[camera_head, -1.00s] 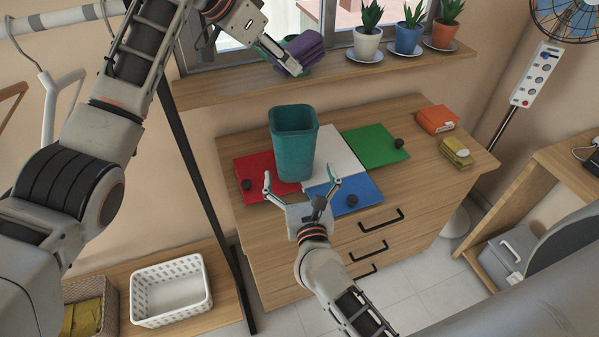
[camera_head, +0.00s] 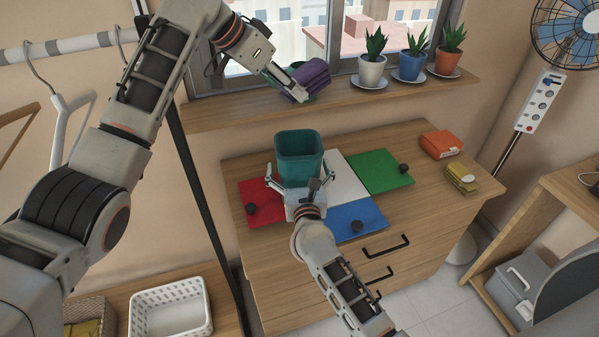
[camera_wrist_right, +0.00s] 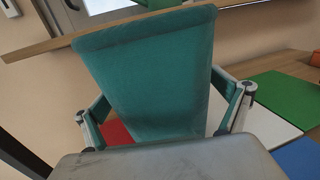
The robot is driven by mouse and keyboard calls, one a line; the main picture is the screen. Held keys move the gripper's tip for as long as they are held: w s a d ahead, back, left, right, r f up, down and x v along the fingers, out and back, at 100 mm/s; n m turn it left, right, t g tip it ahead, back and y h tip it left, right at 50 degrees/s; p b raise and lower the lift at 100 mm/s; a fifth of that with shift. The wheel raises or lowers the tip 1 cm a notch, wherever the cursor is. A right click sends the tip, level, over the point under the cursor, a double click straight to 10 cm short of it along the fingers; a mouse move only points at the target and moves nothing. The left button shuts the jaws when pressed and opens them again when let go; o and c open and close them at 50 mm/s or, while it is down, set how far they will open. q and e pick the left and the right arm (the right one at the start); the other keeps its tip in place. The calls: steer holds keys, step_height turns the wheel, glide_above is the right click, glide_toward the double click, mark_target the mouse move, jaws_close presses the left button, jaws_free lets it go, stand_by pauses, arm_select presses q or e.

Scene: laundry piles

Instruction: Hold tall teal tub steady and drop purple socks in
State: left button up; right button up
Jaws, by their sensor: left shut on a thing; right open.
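The tall teal tub (camera_head: 300,158) stands upright on the dresser top, over the coloured mats. It fills the middle of the right wrist view (camera_wrist_right: 150,75). My right gripper (camera_head: 298,178) is open, with one finger on each side of the tub near its base. Whether the fingers touch the tub I cannot tell. My left gripper (camera_head: 290,88) is shut on the purple socks (camera_head: 313,73), a folded bundle held in front of the window shelf. The socks are above the tub. The inside bottom of the tub is hidden.
Red (camera_head: 258,203), green (camera_head: 378,158), blue (camera_head: 350,217) and white (camera_head: 342,180) mats lie on the dresser (camera_head: 440,200), some with black knobs. Orange (camera_head: 441,144) and yellow (camera_head: 462,178) folded items lie at right. Potted plants stand on the shelf (camera_head: 225,114) above. A white basket (camera_head: 172,308) is lower left.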

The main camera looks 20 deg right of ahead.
steer(key=c, duration=1.2)
steer(key=shift+o, duration=0.2)
arm_select(q)
steer(key=shift+r, duration=0.1)
steer(key=shift+d+r, duration=0.15)
steer(key=shift+r, duration=0.25)
steer(key=shift+s+a+f, duration=0.1)
steer(key=shift+a+f, duration=0.1)
steer(key=shift+f, duration=0.3)
steer(key=shift+w+a+f, duration=0.1)
steer(key=shift+a+f, duration=0.5)
steer(key=shift+f, duration=1.2)
steer(key=shift+w+a+f, duration=0.1)
steer(key=shift+a+f, duration=0.45)
steer(key=shift+f, duration=1.3)
steer(key=shift+a+f, duration=0.6)
steer(key=shift+f, duration=1.2)
